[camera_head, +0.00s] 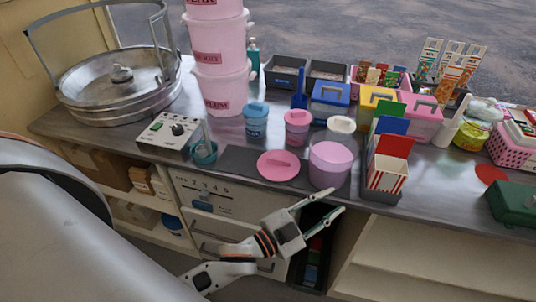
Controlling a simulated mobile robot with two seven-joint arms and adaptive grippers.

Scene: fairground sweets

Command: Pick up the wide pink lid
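The wide pink lid (278,166) is a flat round disc with a raised bar handle. It lies on the dark mat on the counter, left of a wide pink tub (329,172). My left gripper (333,200) is in front of the counter's front edge, below and to the right of the lid. Its two fingers are spread and nothing shows between them. It is apart from the lid. My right gripper is not in view.
Small blue (256,124) and pink (297,128) lidded tubs stand behind the lid. A teal cup (204,152) and a control box (168,136) stand to its left. A rack of colored cartons (387,172) stands right of the wide tub. Drawers are below.

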